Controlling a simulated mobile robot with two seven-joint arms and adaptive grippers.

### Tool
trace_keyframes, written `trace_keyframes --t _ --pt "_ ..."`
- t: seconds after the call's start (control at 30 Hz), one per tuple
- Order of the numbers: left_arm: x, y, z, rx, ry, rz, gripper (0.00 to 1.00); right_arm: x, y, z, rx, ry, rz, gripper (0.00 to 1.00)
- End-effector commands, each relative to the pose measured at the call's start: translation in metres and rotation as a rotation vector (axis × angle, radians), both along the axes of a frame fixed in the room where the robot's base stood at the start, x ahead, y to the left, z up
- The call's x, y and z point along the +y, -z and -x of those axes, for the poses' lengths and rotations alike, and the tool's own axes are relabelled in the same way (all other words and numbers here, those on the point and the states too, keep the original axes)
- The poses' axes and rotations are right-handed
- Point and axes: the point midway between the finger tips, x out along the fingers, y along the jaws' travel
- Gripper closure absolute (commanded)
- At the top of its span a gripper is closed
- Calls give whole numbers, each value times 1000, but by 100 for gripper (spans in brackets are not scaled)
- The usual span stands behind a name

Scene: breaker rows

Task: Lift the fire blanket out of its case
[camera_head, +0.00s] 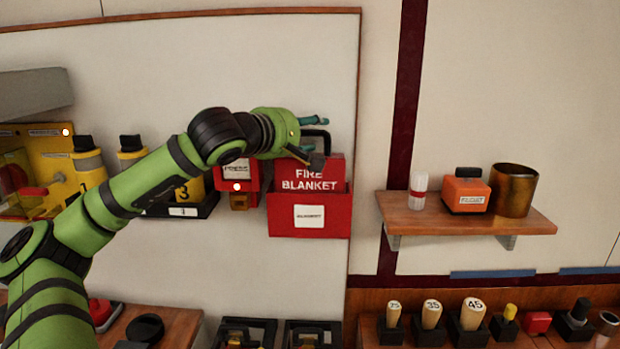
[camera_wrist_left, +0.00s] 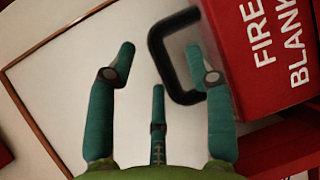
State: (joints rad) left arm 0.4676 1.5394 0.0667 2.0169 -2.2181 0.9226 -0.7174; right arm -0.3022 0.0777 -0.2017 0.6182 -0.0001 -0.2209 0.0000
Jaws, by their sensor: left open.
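The fire blanket (camera_head: 335,170) is a red block with white lettering, standing upright in its red case (camera_head: 281,222) on the white wall board. Its lower part is hidden by the case front. A black loop handle (camera_head: 328,136) rises from its top. My left gripper (camera_head: 318,140) is at the handle, open, with its fingers spread around or just in front of it. In the left wrist view the handle (camera_wrist_left: 158,50) lies between and behind the teal fingers, overlapped by the right-hand one. I cannot tell whether they touch. The blanket (camera_wrist_left: 270,85) is at upper right, the case (camera_wrist_left: 290,145) below it.
A red box (camera_head: 237,187) hangs just left of the case, partly behind my arm. A wooden shelf (camera_head: 470,217) to the right holds a white tube, an orange box (camera_head: 466,194) and a brown cup (camera_head: 514,190). The wall above the blanket is clear.

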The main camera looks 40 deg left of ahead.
Motion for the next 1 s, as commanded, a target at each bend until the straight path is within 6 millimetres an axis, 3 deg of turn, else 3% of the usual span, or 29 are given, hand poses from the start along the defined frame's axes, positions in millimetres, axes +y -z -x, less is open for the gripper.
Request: trace_keyframes --t 0.3,0.43,0.83,1.0 --pt "0 2 -3 -1 1 0 47 0 -3 -1 -2 1 -1 48" --pt "0 1 -2 -1 1 0 99 0 -3 -1 -2 1 0 48" --pt "0 -2 -2 -7 1 -3 100 -1 -4 -3 -5 2 1 48" --pt "-2 -13 2 -8 1 -5 100 -2 -9 -3 -6 2 1 48"
